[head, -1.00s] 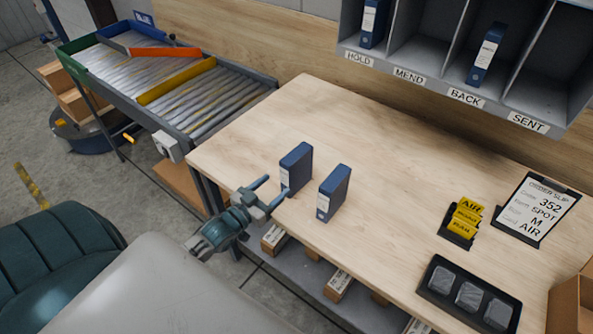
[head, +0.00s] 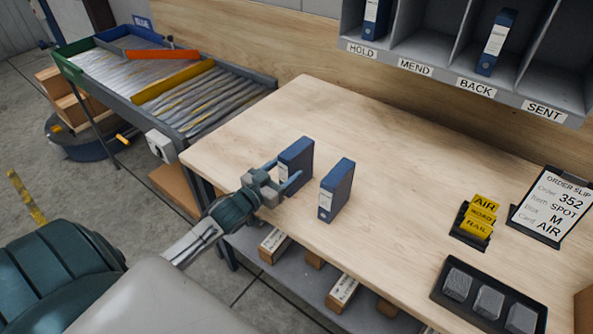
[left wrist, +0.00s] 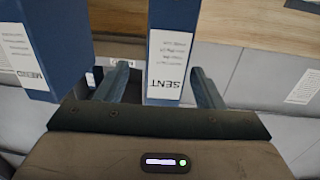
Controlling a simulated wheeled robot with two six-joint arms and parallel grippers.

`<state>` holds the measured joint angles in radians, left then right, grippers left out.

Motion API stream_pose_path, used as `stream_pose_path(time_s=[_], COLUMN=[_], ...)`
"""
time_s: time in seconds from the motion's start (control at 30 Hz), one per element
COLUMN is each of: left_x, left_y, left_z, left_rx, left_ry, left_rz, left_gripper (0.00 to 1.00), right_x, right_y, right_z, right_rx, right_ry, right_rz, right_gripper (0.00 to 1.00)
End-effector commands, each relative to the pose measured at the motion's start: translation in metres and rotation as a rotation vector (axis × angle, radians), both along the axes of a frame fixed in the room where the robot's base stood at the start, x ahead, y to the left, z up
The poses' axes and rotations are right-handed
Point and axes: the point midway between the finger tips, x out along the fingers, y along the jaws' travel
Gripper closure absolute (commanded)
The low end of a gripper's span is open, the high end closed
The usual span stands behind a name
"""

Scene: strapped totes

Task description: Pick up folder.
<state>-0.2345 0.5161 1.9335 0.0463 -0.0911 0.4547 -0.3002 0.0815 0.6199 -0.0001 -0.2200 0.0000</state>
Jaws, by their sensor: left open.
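Two blue folders stand upright near the left front of the table. The left one, the SENT folder (head: 297,158), shows its white SENT label in the left wrist view (left wrist: 172,45). The right one, the MEND folder (head: 337,191), also shows in the left wrist view (left wrist: 48,45). My left gripper (head: 281,174) is open, with one finger on each side of the SENT folder's near end. The wrist view shows that folder between the fingers, with the MEND folder outside them. I cannot tell whether a finger touches it. My right gripper is not in view.
A grey rack (head: 432,72) labelled HOLD, MEND, BACK and SENT hangs behind the table (head: 400,170). Blue folders stand in HOLD (head: 376,17) and BACK (head: 496,42). Yellow cards (head: 481,215), an order slip (head: 553,207) and a black tray (head: 446,292) are at right. The table's middle is clear.

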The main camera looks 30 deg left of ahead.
Motion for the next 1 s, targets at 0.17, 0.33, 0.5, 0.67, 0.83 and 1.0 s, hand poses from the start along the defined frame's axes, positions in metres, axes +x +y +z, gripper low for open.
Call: stream_pose_path(time_s=[0.17,0.33,0.5,0.67,0.83,1.0], left_x=[0.019,0.037,0.043,0.043,0.043,0.043], left_y=[0.002,0.001,-0.001,-0.001,-0.001,-0.001], left_z=[0.001,0.002,0.004,0.004,0.004,0.005], left_rx=[-0.001,-0.002,0.000,0.001,0.000,0.000], left_ry=[-0.003,-0.001,0.001,0.001,0.001,0.000], left_rz=[-0.001,0.001,-0.001,-0.001,-0.001,-0.001], left_gripper=[0.38,0.38,0.38,0.38,0.62,0.93], right_x=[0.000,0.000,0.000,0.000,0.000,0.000], right_y=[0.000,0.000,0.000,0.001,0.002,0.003], right_z=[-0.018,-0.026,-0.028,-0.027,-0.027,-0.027], right_rx=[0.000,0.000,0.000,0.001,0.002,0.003], right_ry=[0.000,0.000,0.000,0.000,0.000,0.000], right_rz=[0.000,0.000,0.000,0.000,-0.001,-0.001], right_gripper=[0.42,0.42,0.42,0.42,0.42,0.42])
